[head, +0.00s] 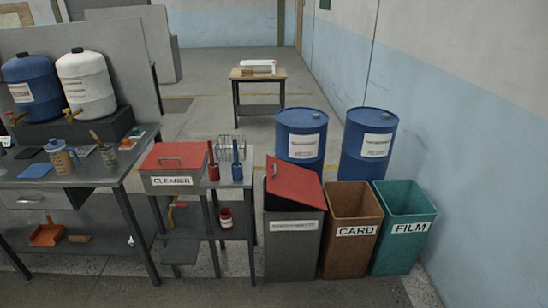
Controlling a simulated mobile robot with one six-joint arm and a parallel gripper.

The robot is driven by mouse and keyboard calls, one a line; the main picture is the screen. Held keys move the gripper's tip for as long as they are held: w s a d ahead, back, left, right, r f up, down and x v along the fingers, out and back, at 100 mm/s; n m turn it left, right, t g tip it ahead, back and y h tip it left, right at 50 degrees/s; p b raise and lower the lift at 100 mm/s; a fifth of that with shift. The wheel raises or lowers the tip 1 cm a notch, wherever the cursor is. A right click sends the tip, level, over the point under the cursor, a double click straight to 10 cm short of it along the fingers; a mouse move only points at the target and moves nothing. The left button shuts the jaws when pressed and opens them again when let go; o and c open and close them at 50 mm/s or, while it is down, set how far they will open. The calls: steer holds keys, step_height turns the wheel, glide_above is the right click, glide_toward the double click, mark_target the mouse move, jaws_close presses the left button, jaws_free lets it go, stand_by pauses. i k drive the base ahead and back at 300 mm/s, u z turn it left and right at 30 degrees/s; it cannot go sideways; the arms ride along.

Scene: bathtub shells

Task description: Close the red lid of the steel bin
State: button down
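The steel bin (293,245) is a grey box with a white label, standing on the floor right of the metal cart. A small handle (273,170) shows near the lid's left edge. My gripper is not in view.
An open brown CARD bin (352,250) and teal FILM bin (402,250) stand close on the right. Two blue drums (301,125) stand behind. The cart on the left holds a red-lidded CLEANER box (172,182). Floor shows in front of the bins.

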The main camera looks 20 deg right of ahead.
mark_target(285, 180)
steer(key=u, duration=0.15)
steer(key=i, duration=0.85)
steer(key=u, duration=0.3)
